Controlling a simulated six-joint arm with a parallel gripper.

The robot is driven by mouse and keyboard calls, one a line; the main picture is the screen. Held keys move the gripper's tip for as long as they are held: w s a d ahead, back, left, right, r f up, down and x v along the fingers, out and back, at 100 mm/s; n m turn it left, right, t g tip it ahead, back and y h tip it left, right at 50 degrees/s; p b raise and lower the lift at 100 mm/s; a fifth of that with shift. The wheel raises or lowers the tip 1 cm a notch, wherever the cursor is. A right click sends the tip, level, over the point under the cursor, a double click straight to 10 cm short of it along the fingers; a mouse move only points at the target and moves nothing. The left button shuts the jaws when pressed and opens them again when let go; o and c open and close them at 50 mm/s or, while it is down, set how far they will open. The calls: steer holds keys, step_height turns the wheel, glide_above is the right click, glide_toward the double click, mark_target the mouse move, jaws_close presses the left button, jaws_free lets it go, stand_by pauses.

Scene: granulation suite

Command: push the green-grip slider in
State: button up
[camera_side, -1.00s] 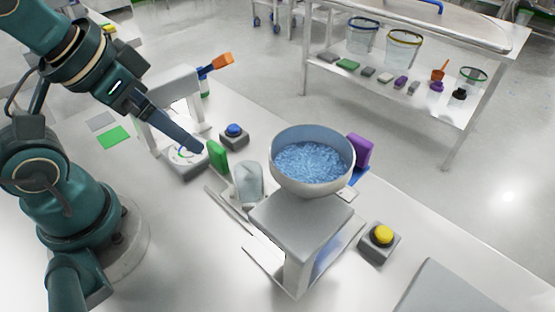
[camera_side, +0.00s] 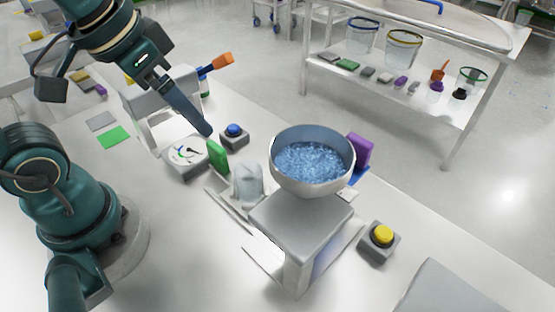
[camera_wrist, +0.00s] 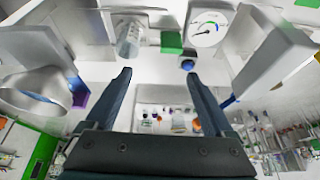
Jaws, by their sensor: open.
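The green grip (camera_side: 217,156) of the slider stands upright between the dial gauge and a clear beaker in the side view. It also shows at the top of the wrist view as a green block (camera_wrist: 171,42). My gripper (camera_side: 208,133) is above the bench, close to the green grip and the blue button in the picture, with nothing held. In the wrist view my gripper's two fingers (camera_wrist: 158,75) are wide apart, with the green grip beyond the gap between them. The slider's track is mostly hidden.
A blue button (camera_side: 234,131) is beside the green grip, and a dial gauge (camera_side: 185,158) is to its left. A clear beaker (camera_side: 248,184), a hopper bowl (camera_side: 312,185) and a purple grip (camera_side: 360,151) are to its right. A yellow button (camera_side: 382,235) is farther right.

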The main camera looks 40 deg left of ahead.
mark_target(215, 146)
steer(key=w+f+g, duration=0.1)
steer(key=f, duration=0.1)
steer(key=w+a+f+g, duration=0.1)
steer(key=w+f, duration=0.1)
steer(key=w+a+f+g, duration=0.1)
steer(key=w+f+g, duration=0.1)
steer(key=shift+w+a, duration=0.1)
steer(key=shift+w, duration=0.05)
step_height(215, 146, down, 2)
steer(key=shift+a+f+g, duration=0.1)
steer(key=shift+g, duration=0.2)
steer(key=shift+f, duration=2)
jaws_close()
